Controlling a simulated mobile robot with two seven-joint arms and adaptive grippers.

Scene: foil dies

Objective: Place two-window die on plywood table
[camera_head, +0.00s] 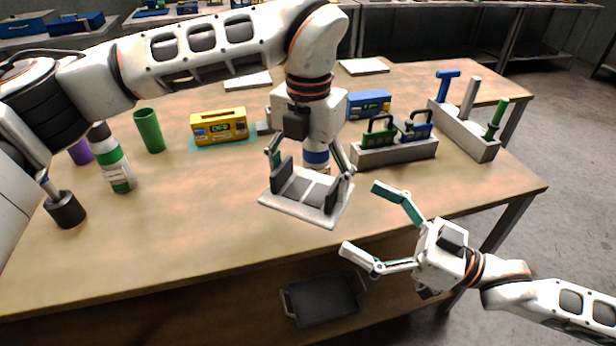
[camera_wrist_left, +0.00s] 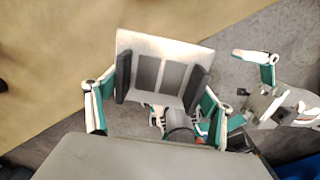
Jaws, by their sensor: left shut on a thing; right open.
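The two-window die (camera_head: 318,217) is a pale flat plate with two grey windows. My left gripper (camera_head: 309,187) is shut on it, with its dark pads on either side of the windows. In the left wrist view the die (camera_wrist_left: 150,43) shows between the pads of my left gripper (camera_wrist_left: 160,85), with the table's edge beyond. In the head view it appears over the front part of the plywood table (camera_head: 190,235); its exact height cannot be told. My right gripper (camera_head: 360,217) is open and empty, right of the die near the table's front edge.
A yellow device (camera_head: 219,127), green cup (camera_head: 149,130) and bottle (camera_head: 114,165) stand at left. A dark tray (camera_head: 325,300) lies below.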

